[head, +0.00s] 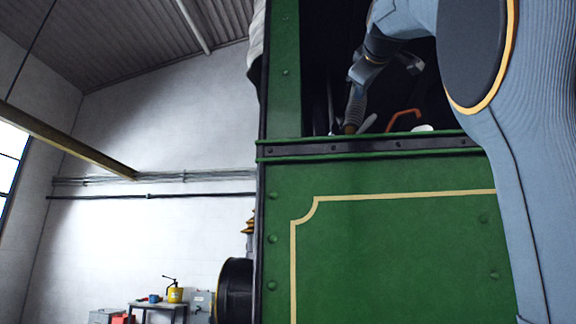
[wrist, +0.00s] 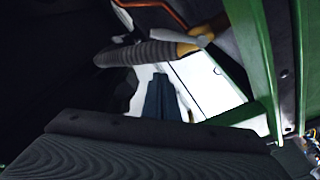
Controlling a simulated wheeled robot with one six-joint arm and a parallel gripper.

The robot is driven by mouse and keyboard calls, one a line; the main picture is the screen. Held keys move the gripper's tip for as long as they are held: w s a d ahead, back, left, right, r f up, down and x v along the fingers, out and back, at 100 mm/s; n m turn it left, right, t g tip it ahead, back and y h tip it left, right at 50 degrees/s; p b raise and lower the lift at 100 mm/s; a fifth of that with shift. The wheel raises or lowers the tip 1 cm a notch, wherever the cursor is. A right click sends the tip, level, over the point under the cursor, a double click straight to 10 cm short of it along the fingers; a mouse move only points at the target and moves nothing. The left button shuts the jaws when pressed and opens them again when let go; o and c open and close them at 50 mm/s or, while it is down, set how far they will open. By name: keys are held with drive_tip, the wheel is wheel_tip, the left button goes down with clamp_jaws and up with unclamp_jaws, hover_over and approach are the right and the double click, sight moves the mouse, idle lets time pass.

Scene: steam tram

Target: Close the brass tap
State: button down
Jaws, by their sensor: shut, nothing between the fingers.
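In the wrist view my gripper (wrist: 161,80) shows as two blue-grey fingers side by side, shut and empty. Beyond the tips lies a grey ribbed handle (wrist: 145,52) with a brass-coloured end (wrist: 187,48) and a pale grey tip. I cannot tell whether this is part of the brass tap, and no other tap is clear. The fingers look apart from the handle. In the head view a grey ribbed piece (head: 356,104) with a brass-coloured lower end shows in the dark cab opening, beside my arm. My fingertips are not clear there.
A copper-orange pipe (head: 404,115) bends inside the opening, and it also shows in the wrist view (wrist: 172,12). The green cab side panel (head: 390,245) and its ledge (head: 370,148) bound the opening below. A green post (wrist: 255,60) stands right of the gripper.

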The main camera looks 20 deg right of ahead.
drive_tip(key=p, duration=0.5)
hover_over(364, 127)
drive_tip(key=s+a, duration=0.1)
drive_tip(key=a, duration=0.1)
drive_tip(key=shift+s+d+f, duration=0.45)
drive_tip(key=shift+d+f, duration=0.25)
drive_tip(key=shift+f, duration=0.15)
drive_tip(key=shift+w, duration=0.1)
